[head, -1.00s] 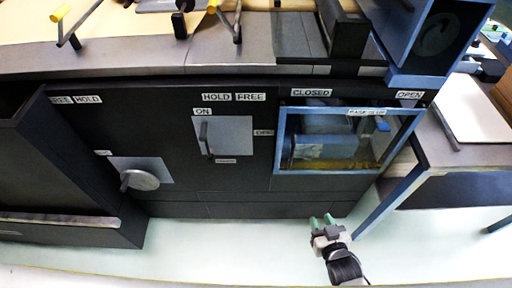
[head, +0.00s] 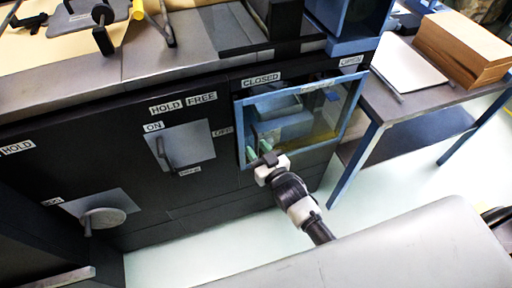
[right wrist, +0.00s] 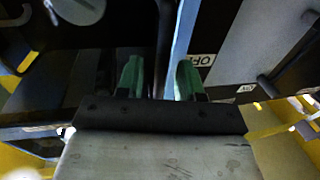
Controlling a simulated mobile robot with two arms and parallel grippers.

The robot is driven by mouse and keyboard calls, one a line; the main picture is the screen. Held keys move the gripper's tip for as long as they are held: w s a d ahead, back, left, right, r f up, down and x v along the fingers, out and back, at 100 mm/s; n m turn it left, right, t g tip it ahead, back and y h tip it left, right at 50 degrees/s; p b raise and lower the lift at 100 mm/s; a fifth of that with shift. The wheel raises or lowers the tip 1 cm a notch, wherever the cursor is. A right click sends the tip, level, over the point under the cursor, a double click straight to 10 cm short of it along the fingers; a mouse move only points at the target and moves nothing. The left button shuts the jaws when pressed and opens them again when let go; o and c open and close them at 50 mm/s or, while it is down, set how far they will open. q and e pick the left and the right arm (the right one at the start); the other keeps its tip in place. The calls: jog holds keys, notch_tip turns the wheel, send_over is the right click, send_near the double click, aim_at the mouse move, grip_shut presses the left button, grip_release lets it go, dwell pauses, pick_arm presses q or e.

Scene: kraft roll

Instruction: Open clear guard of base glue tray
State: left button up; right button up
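The clear guard (head: 355,98) is a see-through pane in a blue frame on the dark machine front. It sits below the CLOSED label (head: 262,79), and its right end reaches below the OPEN label (head: 350,61). Blue parts of the glue unit (head: 280,118) show behind the pane. My right gripper (head: 258,149) is at the guard's lower left corner, its green fingers pointing at the frame. In the right wrist view its fingers (right wrist: 158,75) are apart, with a blue frame bar running near and partly between them. I cannot tell whether they touch it. My left gripper is out of view.
Left of the guard are an ON/OFF lever plate (head: 183,148) and a round knob (head: 103,217). At right a blue-legged table (head: 430,98) bears a white board and a brown box (head: 465,48). A pale surface (head: 400,255) fills the lower right.

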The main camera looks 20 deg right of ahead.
jog(key=shift+w+a, duration=0.1)
jog(key=shift+w, duration=0.3)
jog(key=shift+c, duration=0.3)
grip_shut()
jog(key=shift+s, duration=0.15)
